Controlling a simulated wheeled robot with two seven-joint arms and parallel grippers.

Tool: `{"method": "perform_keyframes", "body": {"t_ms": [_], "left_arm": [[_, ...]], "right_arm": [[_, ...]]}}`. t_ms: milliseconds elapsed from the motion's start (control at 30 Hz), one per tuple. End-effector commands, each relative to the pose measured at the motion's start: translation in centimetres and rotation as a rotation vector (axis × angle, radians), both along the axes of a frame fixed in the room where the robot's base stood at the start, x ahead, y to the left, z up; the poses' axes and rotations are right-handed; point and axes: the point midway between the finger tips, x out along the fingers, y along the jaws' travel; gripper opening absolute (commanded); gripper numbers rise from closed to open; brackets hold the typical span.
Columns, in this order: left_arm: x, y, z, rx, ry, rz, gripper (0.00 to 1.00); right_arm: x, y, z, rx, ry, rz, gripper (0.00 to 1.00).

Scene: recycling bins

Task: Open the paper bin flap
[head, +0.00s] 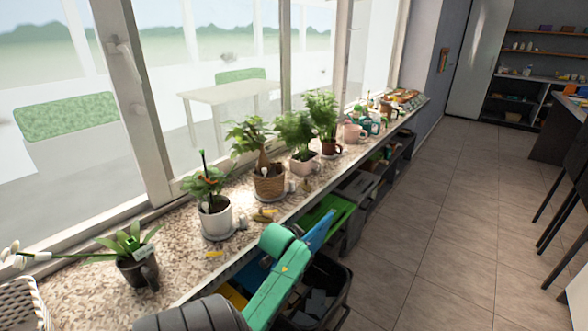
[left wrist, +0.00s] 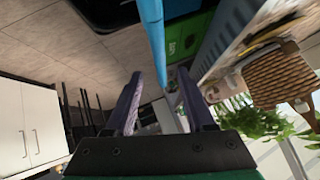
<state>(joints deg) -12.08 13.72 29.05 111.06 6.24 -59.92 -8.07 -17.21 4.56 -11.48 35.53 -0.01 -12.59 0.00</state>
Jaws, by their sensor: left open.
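A blue bin flap (head: 316,236) stands raised at a tilt under the counter in the head view, partly hidden by my green left arm; I take it for the paper bin's, but no label is readable. In the left wrist view the blue flap (left wrist: 152,35) appears edge-on as a narrow strip, its lower end between the fingertips in the picture. My left gripper (left wrist: 160,76) is open, its two dark fingers on either side of that strip; contact cannot be told. In the head view the gripper itself is hidden. My right gripper is not in view.
A green bin lid (head: 325,212) is just beyond the blue one. A black open bin (head: 338,296) with dark contents stands nearer the aisle. A yellow bin (head: 233,296) shows by my arm. Potted plants line the speckled counter (head: 185,262). The tiled floor (head: 430,250) is clear.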

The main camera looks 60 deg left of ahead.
Motion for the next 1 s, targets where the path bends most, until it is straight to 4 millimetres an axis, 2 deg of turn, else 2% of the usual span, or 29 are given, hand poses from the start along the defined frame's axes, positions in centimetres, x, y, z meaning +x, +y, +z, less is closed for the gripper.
{"method": "perform_keyframes", "body": {"t_ms": [100, 333, 1000], "left_arm": [[-2.2, -1.6, 2.4, -0.001, 0.0, -0.001, 0.55], [-4.6, -3.3, 5.1, 0.0, 0.001, 0.0, 0.55], [-4.6, -3.7, 5.1, -0.004, 0.005, -0.005, 0.55]], "right_arm": [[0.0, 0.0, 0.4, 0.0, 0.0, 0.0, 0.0], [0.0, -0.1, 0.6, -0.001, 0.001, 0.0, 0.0], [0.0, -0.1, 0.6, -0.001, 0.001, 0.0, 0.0]]}}
